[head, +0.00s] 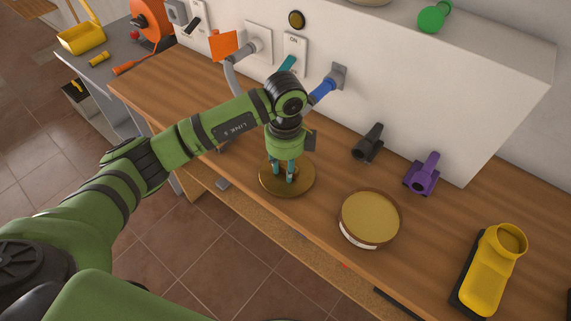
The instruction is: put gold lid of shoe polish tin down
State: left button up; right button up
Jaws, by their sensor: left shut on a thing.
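The gold lid (303,186) is a flat round disc below my left gripper (283,176), near the front edge of the wooden counter. The left gripper points down and its fingers are shut on the lid's middle. The lid is level, at or just above the counter; I cannot tell if it touches. The shoe polish tin (370,219) stands to the right of the lid, apart from it, with a brown rim and a tan-gold top surface. My right gripper is not in view.
The wooden counter (330,183) has a black fitting (368,145), a purple fitting (423,174) and a yellow device (492,275). A white wall unit behind carries a blue-handled valve (323,91) and an ON switch (293,52). Bare counter lies between tin and yellow device.

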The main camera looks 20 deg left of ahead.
aim_at(285, 167)
pick_arm(q)
jog(key=o, duration=1)
jog(key=shift+r, duration=0.3)
notch_tip(285, 167, up, 12)
jog(key=b, duration=0.1)
jog(key=shift+f+b, duration=0.15)
jog(key=shift+b, duration=0.25)
jog(key=shift+s+f, duration=0.1)
